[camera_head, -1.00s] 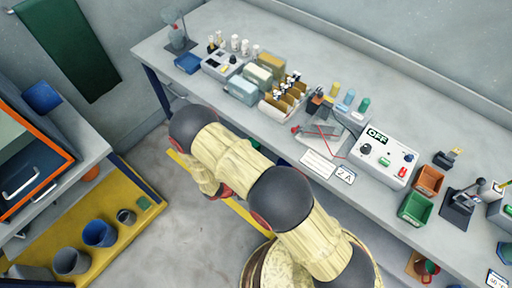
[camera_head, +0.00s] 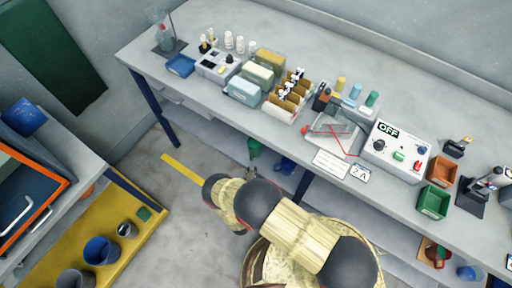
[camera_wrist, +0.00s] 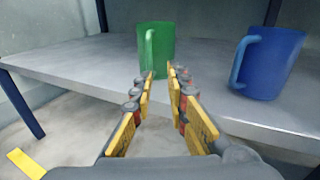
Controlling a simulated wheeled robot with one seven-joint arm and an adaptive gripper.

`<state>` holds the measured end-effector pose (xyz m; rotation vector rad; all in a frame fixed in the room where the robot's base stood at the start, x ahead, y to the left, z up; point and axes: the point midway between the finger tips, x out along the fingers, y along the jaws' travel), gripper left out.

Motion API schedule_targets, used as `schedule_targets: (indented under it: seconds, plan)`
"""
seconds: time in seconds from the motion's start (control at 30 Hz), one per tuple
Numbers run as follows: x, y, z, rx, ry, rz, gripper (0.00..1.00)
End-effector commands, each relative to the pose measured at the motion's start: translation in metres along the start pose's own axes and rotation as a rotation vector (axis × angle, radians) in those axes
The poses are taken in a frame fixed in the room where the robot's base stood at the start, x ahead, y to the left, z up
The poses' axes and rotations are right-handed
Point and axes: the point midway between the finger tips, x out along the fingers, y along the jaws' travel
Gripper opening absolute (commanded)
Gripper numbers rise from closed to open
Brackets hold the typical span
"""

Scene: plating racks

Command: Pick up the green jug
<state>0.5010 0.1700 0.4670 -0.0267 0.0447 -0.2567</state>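The green jug (camera_wrist: 165,45) stands upright on the lower shelf (camera_wrist: 85,62), straight ahead of my gripper (camera_wrist: 160,75) in the wrist view. Its handle (camera_wrist: 149,50) faces towards me, a little left of its middle. My gripper is open, with its two yellow-padded fingers apart and nothing between them. The fingertips point at the lower part of the jug; I cannot tell the exact gap. In the head view the green jug (camera_head: 254,147) shows small under the bench edge, just beyond my gripper (camera_head: 251,170).
A blue jug (camera_wrist: 270,65) stands on the same shelf to the right, its handle facing left. The bench top (camera_head: 210,95) overhangs the shelf, and a bench leg (camera_head: 155,108) stands at left.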

Motion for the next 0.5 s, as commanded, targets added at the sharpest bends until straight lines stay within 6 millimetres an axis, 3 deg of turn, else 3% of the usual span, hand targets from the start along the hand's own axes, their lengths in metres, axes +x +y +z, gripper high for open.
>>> schedule_targets:
  seconds: [0.1,0.5]
  plan:
    - [0.0,0.015,0.009,0.018,-0.033,0.057,0.16]
    - [0.036,0.016,0.014,0.029,-0.043,0.051,0.16]
